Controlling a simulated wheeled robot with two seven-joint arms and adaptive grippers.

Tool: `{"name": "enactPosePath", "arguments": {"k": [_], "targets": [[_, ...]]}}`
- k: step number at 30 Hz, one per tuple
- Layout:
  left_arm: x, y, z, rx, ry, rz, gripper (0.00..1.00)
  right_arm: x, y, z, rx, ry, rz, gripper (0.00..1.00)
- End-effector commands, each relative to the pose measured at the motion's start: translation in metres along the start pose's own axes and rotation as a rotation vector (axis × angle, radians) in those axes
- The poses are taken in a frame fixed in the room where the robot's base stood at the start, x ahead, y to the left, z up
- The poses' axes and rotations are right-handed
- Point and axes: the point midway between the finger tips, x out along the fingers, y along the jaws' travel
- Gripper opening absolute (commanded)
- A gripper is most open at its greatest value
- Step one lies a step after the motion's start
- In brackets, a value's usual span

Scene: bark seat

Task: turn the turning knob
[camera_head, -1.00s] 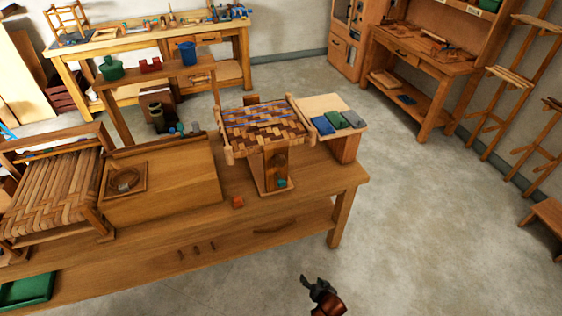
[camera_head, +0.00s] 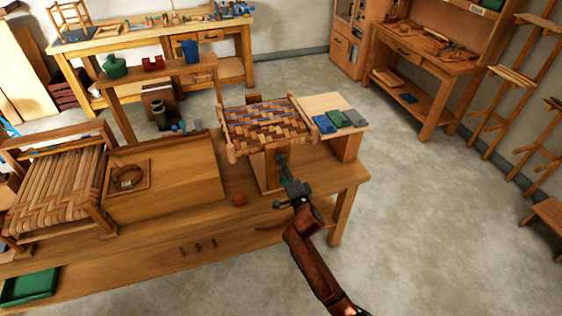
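A small teal knob (camera_head: 283,181) sits low on the front of the wooden post stand under the woven seat (camera_head: 265,122). It is mostly hidden by my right gripper (camera_head: 279,183), which reaches in from the lower right. Its two dark fingers look spread, one pointing up along the post and one to the left near the bench top. The knob shows between them; I cannot tell whether they touch it. My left gripper is not in view.
The stand is on a long wooden bench (camera_head: 190,232). A side board (camera_head: 318,103) with blue, green and grey blocks is to the right. A slanted panel (camera_head: 190,172) is at left.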

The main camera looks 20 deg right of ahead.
Motion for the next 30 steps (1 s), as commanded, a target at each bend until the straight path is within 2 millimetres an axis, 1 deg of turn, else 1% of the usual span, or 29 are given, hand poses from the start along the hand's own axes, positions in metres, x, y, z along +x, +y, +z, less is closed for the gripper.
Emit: {"name": "enactPosePath", "arguments": {"k": [1,3,6,11,17,20,30], "targets": [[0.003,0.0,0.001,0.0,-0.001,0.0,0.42,0.009,0.001,0.0,-0.002,0.0,0.0,0.53],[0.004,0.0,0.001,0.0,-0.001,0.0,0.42,0.018,0.001,0.0,-0.003,0.0,0.001,0.53],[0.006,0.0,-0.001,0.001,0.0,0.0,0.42,0.027,0.001,0.0,-0.003,0.0,0.001,0.53],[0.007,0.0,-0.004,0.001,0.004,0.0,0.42,0.034,0.001,-0.001,-0.001,0.001,0.001,0.53],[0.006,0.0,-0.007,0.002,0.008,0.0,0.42,0.034,0.001,-0.001,-0.001,0.001,0.001,0.53],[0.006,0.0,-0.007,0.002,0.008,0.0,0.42,0.034,0.001,0.0,-0.001,0.0,0.001,0.48],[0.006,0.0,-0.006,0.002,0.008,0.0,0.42,0.033,0.001,0.0,-0.001,0.0,0.002,0.24]]}}
